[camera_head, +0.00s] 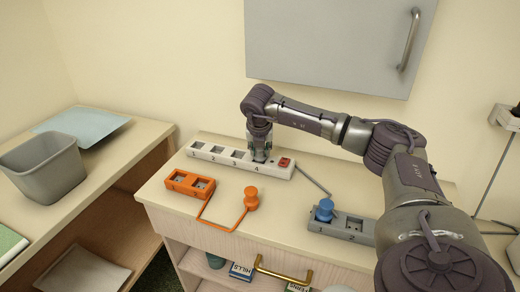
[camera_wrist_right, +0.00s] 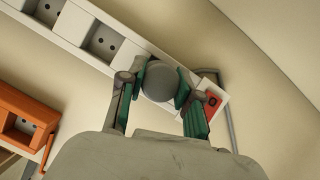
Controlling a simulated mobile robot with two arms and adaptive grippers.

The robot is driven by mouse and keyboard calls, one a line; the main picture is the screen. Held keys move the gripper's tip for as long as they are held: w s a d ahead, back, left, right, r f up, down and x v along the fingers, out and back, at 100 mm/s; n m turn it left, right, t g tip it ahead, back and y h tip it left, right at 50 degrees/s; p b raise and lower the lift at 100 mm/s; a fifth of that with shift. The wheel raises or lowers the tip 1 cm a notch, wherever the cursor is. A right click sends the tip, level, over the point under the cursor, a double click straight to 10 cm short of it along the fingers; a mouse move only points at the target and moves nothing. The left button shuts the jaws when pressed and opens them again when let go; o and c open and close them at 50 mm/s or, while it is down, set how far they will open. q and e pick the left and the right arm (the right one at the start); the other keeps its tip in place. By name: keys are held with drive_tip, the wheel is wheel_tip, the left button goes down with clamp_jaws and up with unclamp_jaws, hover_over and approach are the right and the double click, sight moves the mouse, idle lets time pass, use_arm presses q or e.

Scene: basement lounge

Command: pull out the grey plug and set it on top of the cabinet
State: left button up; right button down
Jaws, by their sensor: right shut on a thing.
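The grey plug (camera_wrist_right: 159,82) shows as a round grey cap between the fingers of my right gripper (camera_wrist_right: 160,88) in the wrist view. The right gripper (camera_head: 260,145) is shut on it from above, at socket 4 of the white power strip (camera_head: 215,153). In the head view the gripper hides most of the plug; I cannot tell whether it is fully seated. A red switch (camera_head: 285,162) is at the strip's right end and also shows in the wrist view (camera_wrist_right: 212,100). The strip lies on the cabinet top (camera_head: 300,196). My left gripper is not in view.
An orange socket block (camera_head: 189,184) with an orange plug (camera_head: 251,198) on its cord is in front of the strip. A grey block (camera_head: 342,228) with a blue plug (camera_head: 324,209) is to the right. A wall cabinet (camera_head: 330,45) hangs above.

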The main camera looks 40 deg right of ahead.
drive_tip(key=shift+w+r+p, duration=0.1)
drive_tip(key=shift+r+p, duration=0.2)
drive_tip(key=shift+r, duration=0.25)
drive_tip(key=shift+r, duration=0.25)
drive_tip(key=shift+r+p, duration=0.3)
drive_tip(key=shift+p, duration=0.05)
drive_tip(key=shift+r+p, duration=1.55)
drive_tip(key=shift+r, duration=0.9)
